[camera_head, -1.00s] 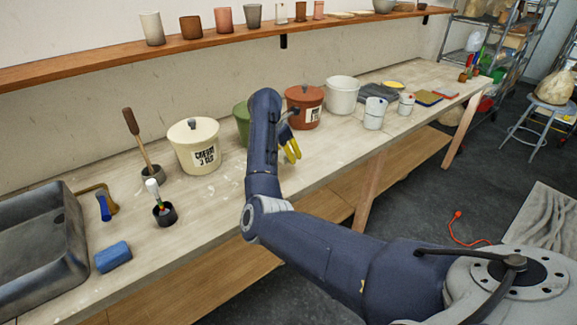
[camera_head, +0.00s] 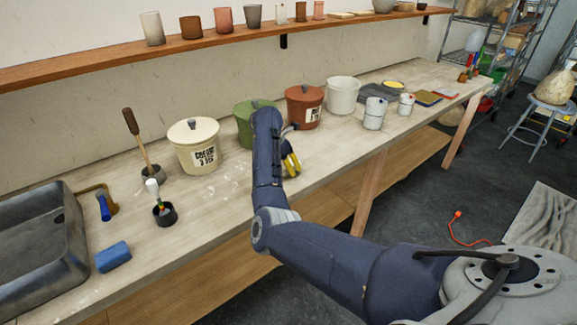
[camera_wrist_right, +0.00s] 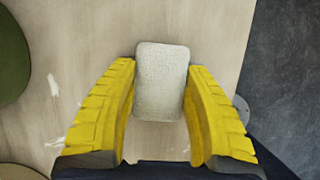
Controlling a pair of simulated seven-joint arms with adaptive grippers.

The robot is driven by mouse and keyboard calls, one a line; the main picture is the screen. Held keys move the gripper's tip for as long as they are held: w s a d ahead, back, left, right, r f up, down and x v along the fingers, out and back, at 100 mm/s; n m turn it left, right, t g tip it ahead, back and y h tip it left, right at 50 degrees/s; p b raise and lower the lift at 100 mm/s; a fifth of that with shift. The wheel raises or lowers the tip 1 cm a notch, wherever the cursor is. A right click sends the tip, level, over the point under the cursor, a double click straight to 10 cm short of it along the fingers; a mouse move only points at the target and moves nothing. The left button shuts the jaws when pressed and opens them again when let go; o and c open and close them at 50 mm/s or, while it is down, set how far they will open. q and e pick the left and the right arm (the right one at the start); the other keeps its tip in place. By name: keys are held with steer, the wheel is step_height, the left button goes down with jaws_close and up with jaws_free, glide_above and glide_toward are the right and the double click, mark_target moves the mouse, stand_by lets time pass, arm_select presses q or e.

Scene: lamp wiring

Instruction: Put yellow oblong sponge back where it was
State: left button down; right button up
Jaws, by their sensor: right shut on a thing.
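My right gripper (camera_head: 291,163) is over the front part of the bench, in front of the green and red-brown pots. In the wrist view its two yellow ribbed fingers (camera_wrist_right: 163,75) are closed on the sides of an oblong block. This block, the sponge (camera_wrist_right: 162,85), looks pale cream-grey rather than clearly yellow, with rounded corners and a rough surface. It lies lengthwise between the fingers, over the bench top. Whether it touches the bench cannot be told. In the head view the sponge is hidden by my arm and fingers. My left gripper is not in view.
The wooden bench (camera_head: 225,200) has bare room before the cream pot (camera_head: 196,146). The green pot (camera_head: 245,125) and red-brown pot (camera_head: 302,107) stand behind my right gripper. A blue sponge (camera_head: 112,256) lies near the sink (camera_head: 37,243). White containers (camera_head: 375,113) stand to the right.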

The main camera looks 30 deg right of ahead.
steer(key=shift+f, duration=0.1)
steer(key=o, duration=1.1)
steer(key=v, duration=1.2)
steer(key=shift+d, duration=0.1)
